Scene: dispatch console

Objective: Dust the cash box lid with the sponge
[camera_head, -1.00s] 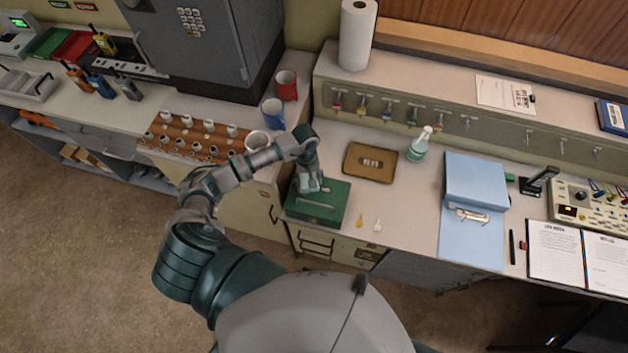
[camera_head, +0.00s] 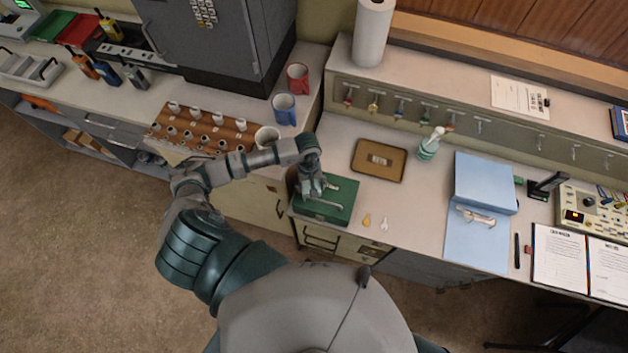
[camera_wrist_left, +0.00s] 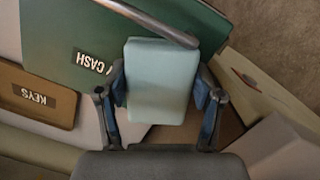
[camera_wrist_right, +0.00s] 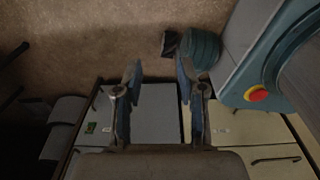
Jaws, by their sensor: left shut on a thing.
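The green cash box (camera_head: 338,213) stands at the left end of the right-hand counter, with a grey handle on its lid. My left gripper (camera_head: 313,192) is over the lid, toward its left and back part, beside the handle. In the left wrist view, the left gripper (camera_wrist_left: 162,96) is shut on a pale green sponge (camera_wrist_left: 163,82). The sponge covers part of the lid (camera_wrist_left: 60,45) and the end of the CASH label. I cannot tell whether it touches the lid. My right gripper (camera_wrist_right: 157,85) is open and empty in the right wrist view, away from the box.
A brown KEYS tray (camera_head: 395,176) lies behind and right of the box, with a spray bottle (camera_head: 431,145) beyond. Two small key tags (camera_head: 367,220) lie right of the box.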

